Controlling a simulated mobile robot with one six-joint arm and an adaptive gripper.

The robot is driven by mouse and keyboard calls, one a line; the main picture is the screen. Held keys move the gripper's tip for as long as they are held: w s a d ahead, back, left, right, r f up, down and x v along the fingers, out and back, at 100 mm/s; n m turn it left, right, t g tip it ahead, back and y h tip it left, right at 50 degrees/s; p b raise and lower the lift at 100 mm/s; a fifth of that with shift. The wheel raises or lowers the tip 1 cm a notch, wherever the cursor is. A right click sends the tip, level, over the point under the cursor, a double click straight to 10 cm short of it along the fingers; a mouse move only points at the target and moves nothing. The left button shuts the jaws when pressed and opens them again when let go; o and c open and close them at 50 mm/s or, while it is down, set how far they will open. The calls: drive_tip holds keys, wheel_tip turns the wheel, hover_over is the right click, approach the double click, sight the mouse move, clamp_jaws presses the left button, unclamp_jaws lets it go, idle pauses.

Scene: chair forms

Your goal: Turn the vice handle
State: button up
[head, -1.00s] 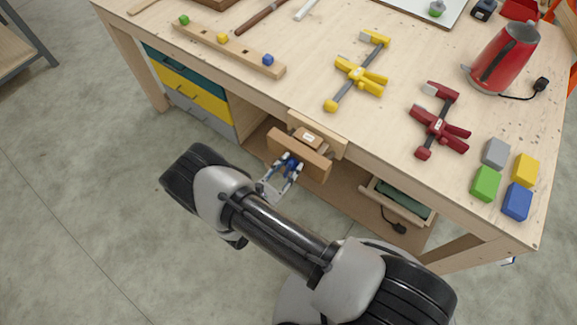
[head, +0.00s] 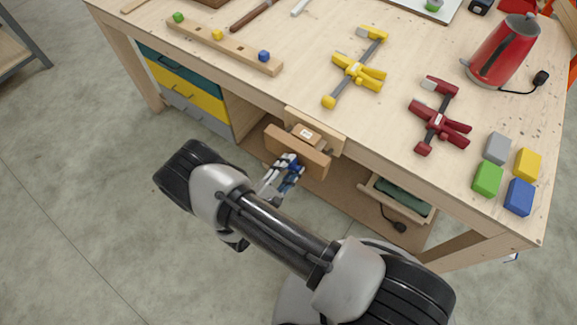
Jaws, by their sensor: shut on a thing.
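The wooden vice (head: 297,151) is mounted on the front edge of the workbench (head: 225,87), with its front jaw standing out from the bench. A small wooden block (head: 305,134) with a white label sits between the vice jaws. My gripper (head: 290,171) is at the front face of the vice, shut on the vice handle (head: 293,167). Only a small blue part of the handle shows between the fingers; the rest is hidden.
A yellow clamp (head: 357,72), a red clamp (head: 439,120), several coloured blocks (head: 488,179) and a red kettle (head: 503,52) stand on the bench. Drawers (head: 185,92) are left of the vice. An open drawer (head: 399,196) is at the lower right.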

drive_tip(key=m, duration=0.2)
drive_tip(key=f+m+b, duration=0.1)
drive_tip(key=m, duration=0.2)
drive_tip(key=shift+s+d, duration=0.15)
drive_tip(key=shift+s, duration=0.05)
idle(1.1)
drive_tip(key=o, duration=1)
drive_tip(key=shift+r, duration=0.1)
drive_tip(key=shift+s, duration=0.1)
drive_tip(key=v, duration=1.2)
